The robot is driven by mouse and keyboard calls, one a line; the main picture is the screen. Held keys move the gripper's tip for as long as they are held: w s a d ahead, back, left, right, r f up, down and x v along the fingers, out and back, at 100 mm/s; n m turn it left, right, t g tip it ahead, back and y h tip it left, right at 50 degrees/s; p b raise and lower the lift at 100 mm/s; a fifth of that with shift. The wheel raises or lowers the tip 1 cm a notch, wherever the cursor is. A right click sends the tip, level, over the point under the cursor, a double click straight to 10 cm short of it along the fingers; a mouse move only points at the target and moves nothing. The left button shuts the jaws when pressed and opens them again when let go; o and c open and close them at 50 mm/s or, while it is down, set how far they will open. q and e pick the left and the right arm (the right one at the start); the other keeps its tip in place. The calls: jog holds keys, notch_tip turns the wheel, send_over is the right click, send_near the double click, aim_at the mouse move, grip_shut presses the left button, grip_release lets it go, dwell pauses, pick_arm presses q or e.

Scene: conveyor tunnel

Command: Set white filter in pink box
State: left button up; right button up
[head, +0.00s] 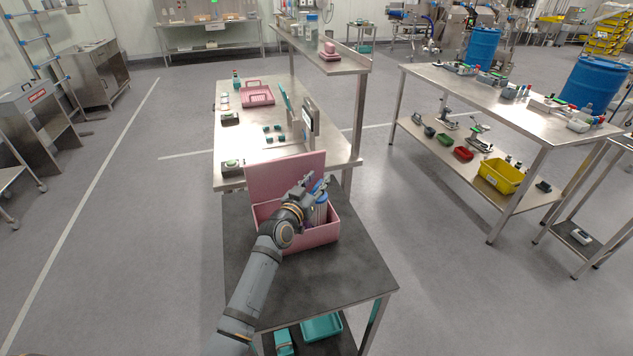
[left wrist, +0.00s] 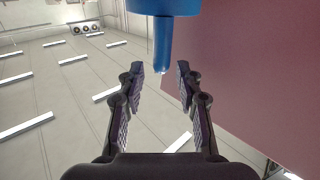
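The pink box (head: 322,237) stands on the dark-topped table with its lid (head: 285,172) raised at the back. The filter (head: 321,211), pale with a blue top, stands roughly upright inside the box at its right part. My left gripper (head: 314,183) is at the filter's top, partly in front of it. In the left wrist view its two fingers (left wrist: 160,82) are apart with nothing gripped. The filter's blue end (left wrist: 163,8) and narrow blue stem (left wrist: 162,45) show just beyond the fingertips. The filter's base is hidden by the box wall. My right gripper is not in view.
A steel table (head: 230,180) behind the box holds a pink basket (head: 257,96) and small dark parts. A shelf below the dark table (head: 345,278) holds teal bins (head: 321,327). A long workbench (head: 510,105) stands at the right, across open floor.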

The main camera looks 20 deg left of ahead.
pick_arm(q)
jog(key=shift+r+p, duration=0.3)
jog(key=shift+p, duration=0.1)
jog(key=shift+r+p, duration=0.65)
jog(key=shift+s+a+f+b, duration=0.15)
jog(key=shift+s+f+b, duration=0.35)
jog(key=shift+s, duration=0.35)
jog(key=s+a, duration=0.1)
jog(key=s, duration=0.9)
jog(key=shift+a+r, duration=0.15)
jog(key=shift+r, duration=0.05)
jog(key=shift+s+f, duration=0.1)
jog(key=shift+s, duration=0.05)
